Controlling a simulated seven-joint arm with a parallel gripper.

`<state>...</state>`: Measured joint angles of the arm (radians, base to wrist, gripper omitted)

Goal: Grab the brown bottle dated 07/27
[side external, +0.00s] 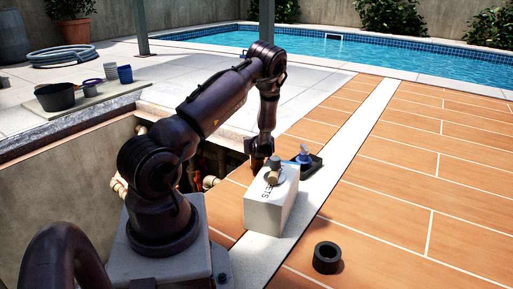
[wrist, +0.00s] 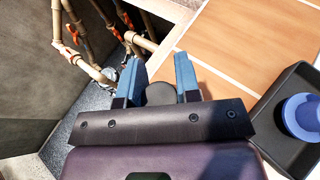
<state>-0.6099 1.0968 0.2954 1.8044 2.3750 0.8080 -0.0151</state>
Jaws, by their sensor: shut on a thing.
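My gripper (side external: 262,152) points down just behind the white box, beside the open pit. In the wrist view its two blue fingers (wrist: 160,76) stand on either side of a dark round top (wrist: 160,94), and it is shut on this thing. This looks like the cap of a bottle, but its body is hidden below it. No date can be read in either view. In the side view the fingertips and the held thing are small and dark, partly behind the white box.
A white box (side external: 268,206) with dark lettering stands close in front, with a tan fitting (side external: 274,175) on top. A black tray (side external: 315,164) holding a blue thing (side external: 304,154) is to the right. Pipes (wrist: 90,65) run in the pit.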

